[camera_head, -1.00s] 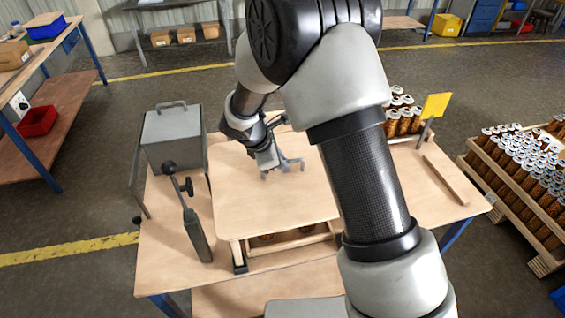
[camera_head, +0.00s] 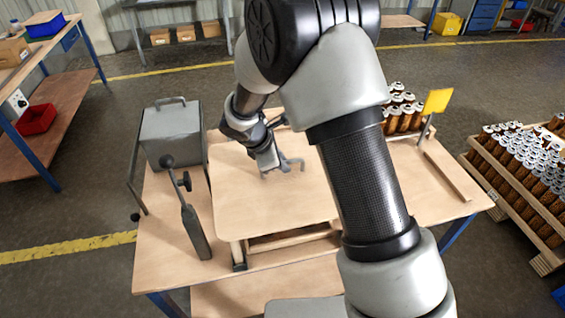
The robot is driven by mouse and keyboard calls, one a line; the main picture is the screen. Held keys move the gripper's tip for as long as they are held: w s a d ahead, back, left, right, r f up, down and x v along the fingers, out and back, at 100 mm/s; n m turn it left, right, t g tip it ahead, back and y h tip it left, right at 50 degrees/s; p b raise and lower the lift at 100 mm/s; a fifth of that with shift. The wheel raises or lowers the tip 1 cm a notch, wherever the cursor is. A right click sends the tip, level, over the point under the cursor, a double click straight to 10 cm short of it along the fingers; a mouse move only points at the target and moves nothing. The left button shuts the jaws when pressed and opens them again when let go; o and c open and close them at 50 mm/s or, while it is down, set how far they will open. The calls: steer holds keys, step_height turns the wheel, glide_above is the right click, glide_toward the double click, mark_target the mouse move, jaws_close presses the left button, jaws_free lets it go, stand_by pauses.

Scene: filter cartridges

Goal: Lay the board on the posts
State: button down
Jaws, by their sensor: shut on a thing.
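The board (camera_head: 265,205) is a large flat light-wood panel lying level over the middle of the workbench. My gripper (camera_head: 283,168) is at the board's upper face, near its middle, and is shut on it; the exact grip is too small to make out. A wooden post (camera_head: 237,252) with a dark foot shows below the board's front left corner. The other posts are hidden by the board and my arm. I cannot tell whether the board touches the posts. A wooden frame rail (camera_head: 290,240) shows below the front edge.
A grey lidded box (camera_head: 172,138) and an upright lever tool (camera_head: 193,220) stand close left of the board. Brown cartridges (camera_head: 402,115), a yellow flag (camera_head: 438,101) and a wooden strip (camera_head: 445,172) are on the right. A crate of cartridges (camera_head: 515,170) stands beyond the bench.

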steer(key=shift+f+b, duration=0.45)
steer(key=shift+f, duration=0.1)
steer(key=c, duration=1.8)
jaws_free()
steer(key=shift+o, duration=0.4)
steer(key=shift+f, duration=0.1)
steer(key=shift+s, duration=0.1)
steer(key=v, duration=1.7)
steer(key=shift+r, duration=0.2)
